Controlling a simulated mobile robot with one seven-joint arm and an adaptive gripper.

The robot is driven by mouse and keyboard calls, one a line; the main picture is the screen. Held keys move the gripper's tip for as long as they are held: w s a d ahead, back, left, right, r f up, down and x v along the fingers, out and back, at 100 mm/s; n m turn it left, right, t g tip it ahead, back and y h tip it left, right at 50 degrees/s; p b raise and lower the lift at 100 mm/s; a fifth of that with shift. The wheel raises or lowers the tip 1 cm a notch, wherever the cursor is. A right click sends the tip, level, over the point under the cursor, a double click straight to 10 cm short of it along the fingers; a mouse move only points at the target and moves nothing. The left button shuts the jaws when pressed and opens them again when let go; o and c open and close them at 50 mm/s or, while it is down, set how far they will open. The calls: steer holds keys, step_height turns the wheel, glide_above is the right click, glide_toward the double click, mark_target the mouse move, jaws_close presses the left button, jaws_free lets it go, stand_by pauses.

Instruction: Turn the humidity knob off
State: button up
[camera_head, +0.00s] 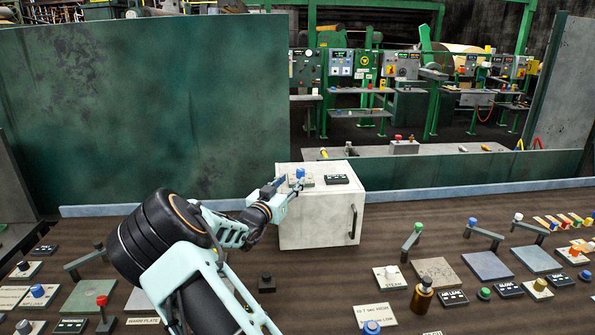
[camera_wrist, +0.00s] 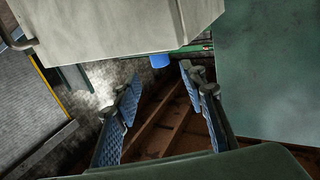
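A blue knob (camera_head: 300,173) stands on a plate on top of a white box (camera_head: 320,226); the plate's lettering is too small to read, so I cannot confirm that it is the humidity knob. A dark label (camera_head: 336,179) lies to its right. My gripper (camera_head: 283,186) is at the box's upper left edge, close to the knob. In the wrist view my gripper (camera_wrist: 161,78) is open, with blue-padded fingers apart and nothing between them. A blue knob (camera_wrist: 160,61) shows just beyond the fingertips, partly hidden by a pale block above it.
A tall green panel (camera_head: 150,110) stands behind my arm. The box has a dark handle (camera_head: 353,221).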

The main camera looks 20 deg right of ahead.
mark_target(299, 173)
steer(key=p+x, duration=0.1)
steer(key=x, duration=0.7)
steer(key=shift+w+d+f, duration=0.1)
steer(key=shift+w+d, duration=0.05)
steer(key=shift+d, duration=0.05)
jaws_close()
